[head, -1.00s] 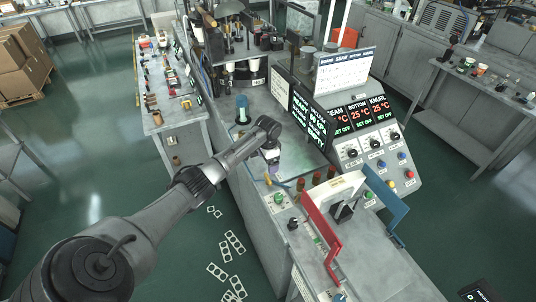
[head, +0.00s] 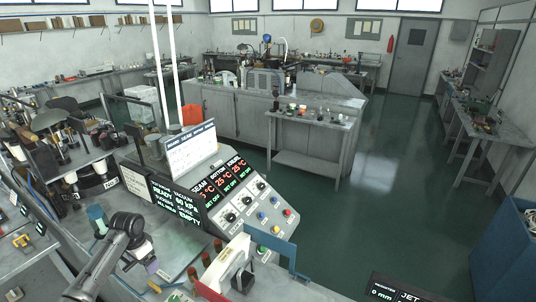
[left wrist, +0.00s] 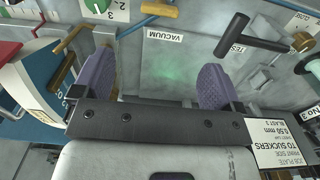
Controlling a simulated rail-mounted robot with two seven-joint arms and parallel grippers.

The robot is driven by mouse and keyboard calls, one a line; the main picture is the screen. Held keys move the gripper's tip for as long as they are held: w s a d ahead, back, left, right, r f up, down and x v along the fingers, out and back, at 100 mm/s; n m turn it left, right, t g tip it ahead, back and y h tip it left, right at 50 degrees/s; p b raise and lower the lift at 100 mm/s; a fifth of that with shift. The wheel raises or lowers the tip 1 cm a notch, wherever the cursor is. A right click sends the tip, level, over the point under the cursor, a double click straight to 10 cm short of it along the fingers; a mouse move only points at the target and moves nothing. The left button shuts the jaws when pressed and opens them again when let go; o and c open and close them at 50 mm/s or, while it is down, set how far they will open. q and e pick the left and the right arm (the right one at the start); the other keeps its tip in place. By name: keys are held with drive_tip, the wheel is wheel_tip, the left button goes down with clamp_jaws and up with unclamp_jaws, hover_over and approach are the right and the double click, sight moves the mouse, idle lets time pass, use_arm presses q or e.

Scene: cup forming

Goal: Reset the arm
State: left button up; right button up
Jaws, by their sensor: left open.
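My left arm comes in at the lower left of the head view. Its gripper (head: 148,262) is over the grey bench beside the control console. In the left wrist view the two purple fingers (left wrist: 155,72) stand wide apart with nothing between them. Beyond them is a grey panel (left wrist: 158,62) with a VACUUM label and a faint green glow. My right arm and gripper are not in view.
The console (head: 262,200) with red readouts and buttons stands right of the gripper. A red handle (head: 207,291) and a blue handle (head: 272,243) rise in front of it. Behind is a side table (head: 310,118). Green floor (head: 385,200) is open at the right.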

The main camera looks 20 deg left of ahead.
use_arm(q)
drive_tip(key=w+d+r+n+t+y, duration=0.1)
drive_tip(key=w+d+r+t+y, duration=0.15)
drive_tip(key=r, duration=0.35)
drive_tip(key=w+d+r+t+y, duration=0.2)
drive_tip(key=w+r, duration=0.1)
drive_tip(key=r, duration=0.3)
drive_tip(key=s+d+r+m+t+p, duration=0.1)
drive_tip(key=d+r+t, duration=0.1)
drive_tip(key=d, duration=0.5)
drive_tip(key=s+d+r+t+p, duration=0.1)
drive_tip(key=d+r+t, duration=0.15)
drive_tip(key=d, duration=0.45)
drive_tip(key=s+d+f+m+h+p, duration=0.1)
drive_tip(key=s+d+h+p, duration=0.1)
drive_tip(key=s+d, duration=0.55)
drive_tip(key=s+d+f+h+p, duration=0.1)
drive_tip(key=s+d+f+p, duration=0.15)
drive_tip(key=s+d, duration=0.5)
drive_tip(key=s+d+f+g+h+p, duration=0.1)
drive_tip(key=s+f, duration=0.3)
drive_tip(key=s, duration=0.5)
drive_tip(key=s+d+f+g+p, duration=0.3)
drive_tip(key=s+f+g, duration=0.1)
drive_tip(key=s, duration=0.5)
drive_tip(key=shift+s+n+h, duration=0.3)
drive_tip(key=shift+h, duration=0.05)
